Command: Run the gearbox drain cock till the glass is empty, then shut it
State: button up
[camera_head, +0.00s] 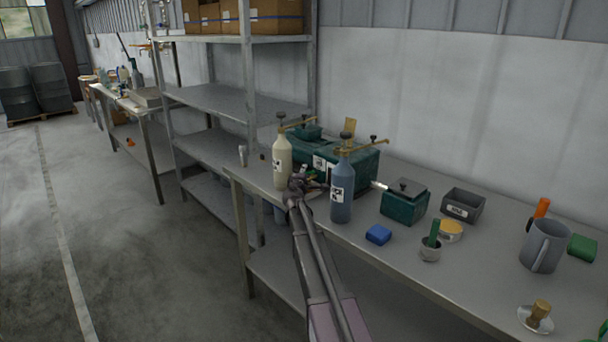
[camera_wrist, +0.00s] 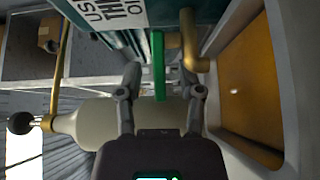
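The dark green gearbox (camera_head: 364,172) stands on the bench behind two bottles. Its labelled side (camera_wrist: 98,38) fills the top of the wrist view. A green lever (camera_wrist: 158,62) stands beside a bent brass pipe (camera_wrist: 190,42). My gripper (camera_wrist: 160,82) is open, its fingers on either side of the lever, with gaps visible on both sides. In the head view my gripper (camera_head: 298,184) is between the cream bottle (camera_head: 283,166) and the blue bottle (camera_head: 341,190). I cannot make out the glass or its level, nor whether oil runs.
The cream bottle (camera_wrist: 90,123) lies close beside my fingers in the wrist view. An amber surface with a pale rim (camera_wrist: 248,88) is at right. A small green box (camera_head: 404,204), blue block (camera_head: 378,234), grey bin (camera_head: 462,207) and grey jug (camera_head: 543,247) stand rightward along the bench.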

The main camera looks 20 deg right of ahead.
grip_shut()
jog(key=shift+s+n+t+y, duration=0.15)
jog(key=shift+n+t+y, duration=0.2)
jog(key=shift+y, duration=0.25)
jog(key=shift+s+n+t+y, duration=0.25)
jog(key=shift+n+t+y, duration=0.4)
jog(key=shift+n+y, duration=0.6)
jog(key=shift+o, duration=0.4)
grip_release()
jog(key=shift+w+m+g+h, duration=0.2)
jog(key=shift+m+g+h, duration=0.1)
jog(key=shift+m+h, duration=0.35)
